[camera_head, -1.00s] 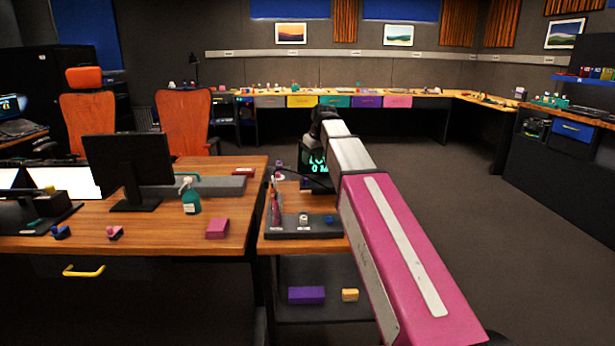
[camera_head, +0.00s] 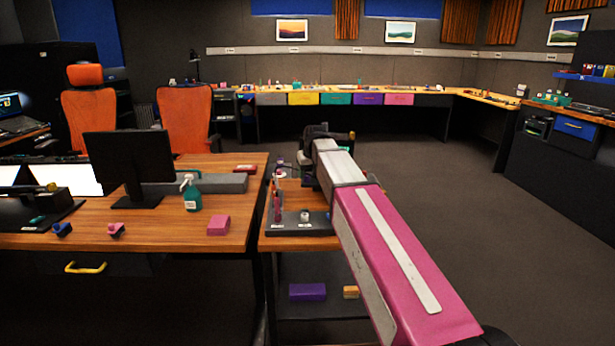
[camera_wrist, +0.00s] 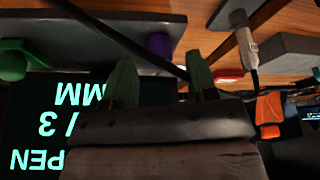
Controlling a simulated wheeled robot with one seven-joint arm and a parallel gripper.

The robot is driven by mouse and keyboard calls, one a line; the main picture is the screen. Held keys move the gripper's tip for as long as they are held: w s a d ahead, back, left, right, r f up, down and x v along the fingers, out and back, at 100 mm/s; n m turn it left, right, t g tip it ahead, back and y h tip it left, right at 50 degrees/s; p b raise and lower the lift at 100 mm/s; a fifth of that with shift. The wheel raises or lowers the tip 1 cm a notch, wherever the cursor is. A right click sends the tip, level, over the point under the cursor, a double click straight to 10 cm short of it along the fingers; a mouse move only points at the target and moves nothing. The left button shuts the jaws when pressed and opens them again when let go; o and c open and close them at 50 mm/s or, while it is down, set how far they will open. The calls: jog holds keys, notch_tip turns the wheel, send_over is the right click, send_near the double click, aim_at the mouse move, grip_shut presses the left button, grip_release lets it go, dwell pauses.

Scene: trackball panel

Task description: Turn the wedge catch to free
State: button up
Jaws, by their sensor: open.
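I cannot pick out the wedge catch for certain in either view. In the wrist view, my gripper (camera_wrist: 160,64) is open, with its two greenish fingers apart and nothing seen between them. A purple knob (camera_wrist: 160,45) shows beyond the fingertips, near the edge of a grey panel (camera_wrist: 95,28). A green rounded part (camera_wrist: 14,62) is at the left. In the head view my arm hides much of the side table's far end.
The side table (camera_head: 290,243) carries a dark tray (camera_head: 275,230) with small items. A purple block (camera_head: 307,292) lies on its lower shelf. The desk (camera_head: 170,225) at left holds a monitor (camera_head: 128,165) and a spray bottle (camera_head: 191,192). Floor at right is clear.

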jog(key=shift+x, duration=0.95)
jog(key=c, duration=0.9)
jog(key=shift+d+n+g+y, duration=0.1)
jog(key=shift+n+g+y, duration=0.35)
jog(key=shift+n, duration=1.05)
jog(key=shift+c, duration=0.2)
jog(key=o, duration=0.9)
jog(key=shift+o, duration=0.2)
jog(key=shift+r, duration=0.1)
jog(key=v, duration=1)
jog(key=shift+s+r, duration=0.15)
jog(key=shift+r, duration=0.05)
